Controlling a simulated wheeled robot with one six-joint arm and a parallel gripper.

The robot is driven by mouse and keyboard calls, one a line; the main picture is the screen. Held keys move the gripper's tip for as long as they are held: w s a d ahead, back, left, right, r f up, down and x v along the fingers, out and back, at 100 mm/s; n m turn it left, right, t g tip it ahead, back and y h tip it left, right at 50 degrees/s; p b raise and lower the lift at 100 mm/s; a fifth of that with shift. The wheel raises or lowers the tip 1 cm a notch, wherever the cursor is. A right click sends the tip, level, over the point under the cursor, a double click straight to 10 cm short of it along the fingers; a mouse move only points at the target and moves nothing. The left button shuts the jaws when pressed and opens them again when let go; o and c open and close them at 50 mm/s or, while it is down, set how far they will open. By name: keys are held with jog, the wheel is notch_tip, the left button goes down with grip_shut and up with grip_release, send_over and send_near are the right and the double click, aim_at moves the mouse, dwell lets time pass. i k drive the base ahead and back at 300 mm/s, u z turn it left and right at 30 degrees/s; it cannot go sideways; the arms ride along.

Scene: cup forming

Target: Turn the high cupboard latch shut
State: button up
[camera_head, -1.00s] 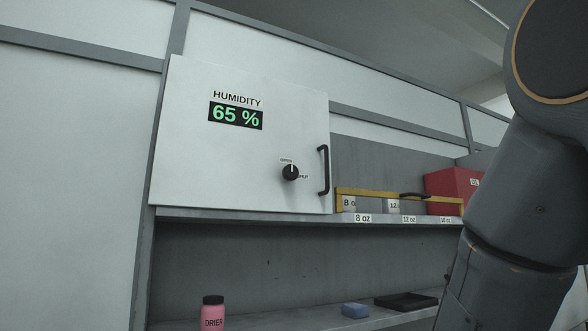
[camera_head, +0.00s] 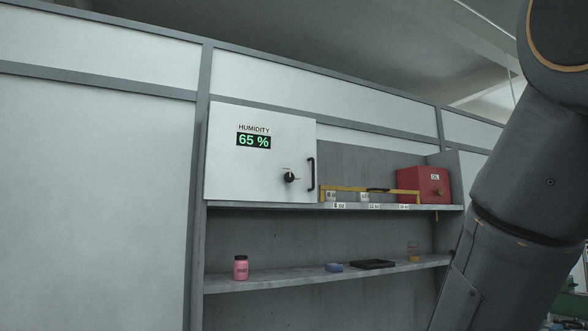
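The high cupboard (camera_head: 262,175) is a white box on the upper shelf, with its door closed flat. A humidity display (camera_head: 254,141) on the door reads 65 %. The latch (camera_head: 289,178) is a round black knob at the lower right of the door; its small marks are too small to read now, and its pointer looks roughly upright. A black bar handle (camera_head: 311,174) stands to the right of the latch. My arm fills the right side of the view. My gripper is out of view.
The upper shelf (camera_head: 225,204) also holds a yellow rail (camera_head: 345,188) with labelled cups and a red box (camera_head: 424,186). The lower shelf (camera_head: 225,283) holds a pink jar (camera_head: 240,269), a blue block (camera_head: 333,267) and a black tray (camera_head: 373,264). Open space lies before the cupboard.

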aim_at(289, 178)
jog(key=z, duration=0.85)
jog(key=i, duration=0.7)
jog(key=z, duration=0.1)
